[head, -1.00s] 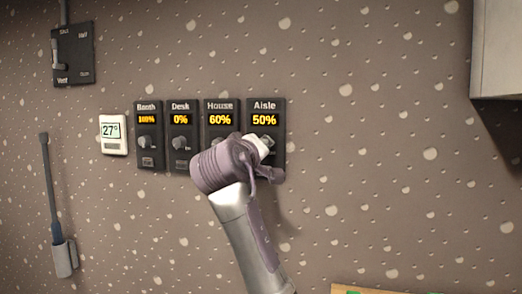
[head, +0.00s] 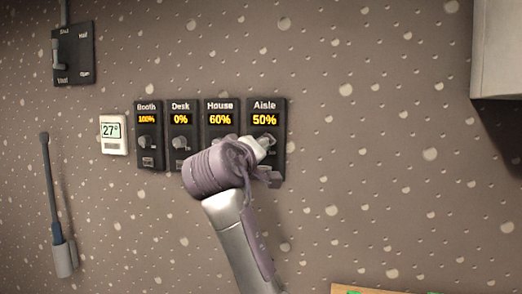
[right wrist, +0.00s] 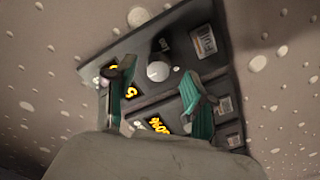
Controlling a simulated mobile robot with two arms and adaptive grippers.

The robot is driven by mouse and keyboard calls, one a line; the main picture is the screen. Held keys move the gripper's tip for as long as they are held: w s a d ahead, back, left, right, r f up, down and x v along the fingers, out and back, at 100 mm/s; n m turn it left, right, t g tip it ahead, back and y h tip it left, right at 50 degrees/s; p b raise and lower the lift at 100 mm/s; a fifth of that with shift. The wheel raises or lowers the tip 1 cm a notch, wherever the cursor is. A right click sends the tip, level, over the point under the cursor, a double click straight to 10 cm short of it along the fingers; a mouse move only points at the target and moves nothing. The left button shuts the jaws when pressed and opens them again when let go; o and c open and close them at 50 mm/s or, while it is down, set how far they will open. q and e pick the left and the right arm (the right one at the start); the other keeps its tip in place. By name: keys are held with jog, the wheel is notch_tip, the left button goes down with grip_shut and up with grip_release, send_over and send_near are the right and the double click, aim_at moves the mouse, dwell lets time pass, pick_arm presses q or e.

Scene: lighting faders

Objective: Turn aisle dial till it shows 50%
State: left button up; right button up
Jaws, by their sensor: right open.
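The aisle panel (head: 265,105) is the rightmost of a row of dark wall panels, and its display reads 50%. Its dial (head: 268,139) shows only in part behind my right gripper (head: 264,153). My right gripper is open, in front of the lower part of the aisle panel. In the right wrist view its two green-sided fingers (right wrist: 155,80) stand apart, with a pale round knob (right wrist: 158,71) in view between them. I cannot tell whether a finger touches it. My left gripper is not in view.
The booth panel (head: 147,107) reads 100%, the desk panel (head: 180,107) 0% and the house panel (head: 219,105) 60%. A white thermostat (head: 114,146) reads 27°. A selector switch plate (head: 83,55) is at upper left, and a lever (head: 49,190) is below it.

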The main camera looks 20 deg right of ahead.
jog(key=v, duration=1)
jog(key=shift+w+a, duration=0.1)
